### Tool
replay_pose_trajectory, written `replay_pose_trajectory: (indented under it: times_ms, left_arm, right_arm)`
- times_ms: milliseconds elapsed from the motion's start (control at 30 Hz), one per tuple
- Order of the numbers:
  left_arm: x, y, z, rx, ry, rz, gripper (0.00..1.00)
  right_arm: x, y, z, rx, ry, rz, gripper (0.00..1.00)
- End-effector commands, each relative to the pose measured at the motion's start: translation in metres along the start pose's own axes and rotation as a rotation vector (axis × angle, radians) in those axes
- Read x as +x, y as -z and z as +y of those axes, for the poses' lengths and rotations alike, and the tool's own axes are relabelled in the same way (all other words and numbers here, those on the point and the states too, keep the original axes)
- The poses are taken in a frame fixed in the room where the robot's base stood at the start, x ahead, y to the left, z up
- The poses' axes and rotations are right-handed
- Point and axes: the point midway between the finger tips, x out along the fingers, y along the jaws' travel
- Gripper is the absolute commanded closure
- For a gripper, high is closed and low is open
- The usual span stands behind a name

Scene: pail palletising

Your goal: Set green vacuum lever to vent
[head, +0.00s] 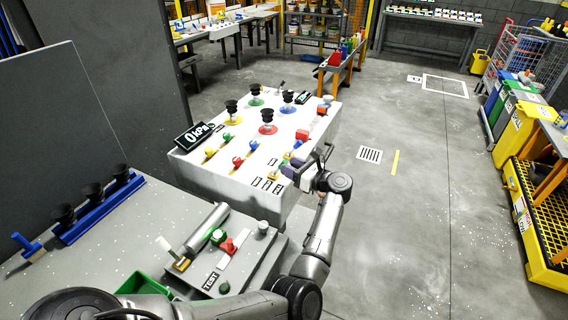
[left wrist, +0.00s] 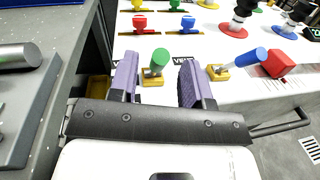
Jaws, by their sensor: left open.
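The green vacuum lever (left wrist: 159,60) rises from a yellow base (left wrist: 152,79) on the white bench and leans slightly right in the left wrist view. My left gripper (left wrist: 160,82) is open, with one purple finger on each side of the lever and a visible gap on both sides. Parts of printed labels show beside the lever, the right one partly covered by a finger. In the head view my left gripper (head: 302,172) is over the near right edge of the white bench (head: 235,180). I cannot make out the green lever there. My right gripper is not in view.
A blue-handled lever (left wrist: 250,57) stands to the right of the green one, beside a red block (left wrist: 279,64). Red and blue valves stand behind. Suction cups stand farther back on the bench. A grey table (head: 120,240) is at the left; the floor at the right is open.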

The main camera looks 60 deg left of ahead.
Motion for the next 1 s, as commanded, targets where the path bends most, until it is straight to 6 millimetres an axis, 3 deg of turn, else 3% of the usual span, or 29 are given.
replay_pose_trajectory:
  times_ms: [233, 667, 1000]
  left_arm:
    - [0.024, 0.0, 0.0, -0.001, -0.002, -0.001, 0.56]
    - [0.03, 0.0, 0.0, 0.0, 0.0, 0.0, 0.56]
    - [0.03, 0.0, 0.0, 0.0, 0.0, 0.0, 0.86]
  right_arm:
    - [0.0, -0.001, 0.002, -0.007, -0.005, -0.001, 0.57]
    - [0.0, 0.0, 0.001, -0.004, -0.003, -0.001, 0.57]
    - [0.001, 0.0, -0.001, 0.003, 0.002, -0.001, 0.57]
